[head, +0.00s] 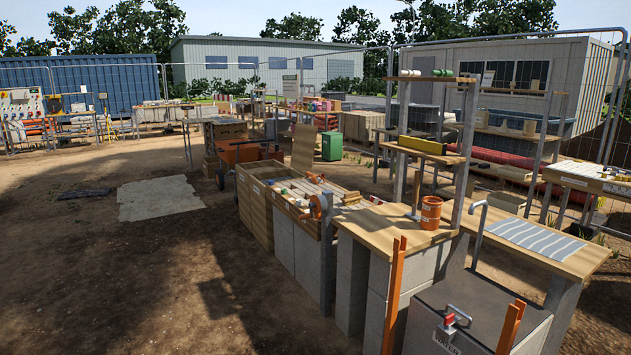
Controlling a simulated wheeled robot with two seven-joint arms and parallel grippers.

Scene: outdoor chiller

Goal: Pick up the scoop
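I cannot make out a scoop for certain in the head view. An orange-brown pot (431,212) stands upright on a wooden worktop (385,226) right of centre. A thin upright wooden piece (416,190) shows just left of the pot; I cannot tell what it is. A long wooden bench (285,208) left of this worktop carries several small items, too small to identify. Neither of my grippers is in view.
Grey blocks carry the worktops. Two orange posts (394,295) and a red-handled tap (450,320) stand at the front right. A striped cloth (537,238) lies on the right worktop. Bare ground (120,270) is open at left, with a pale slab (158,198).

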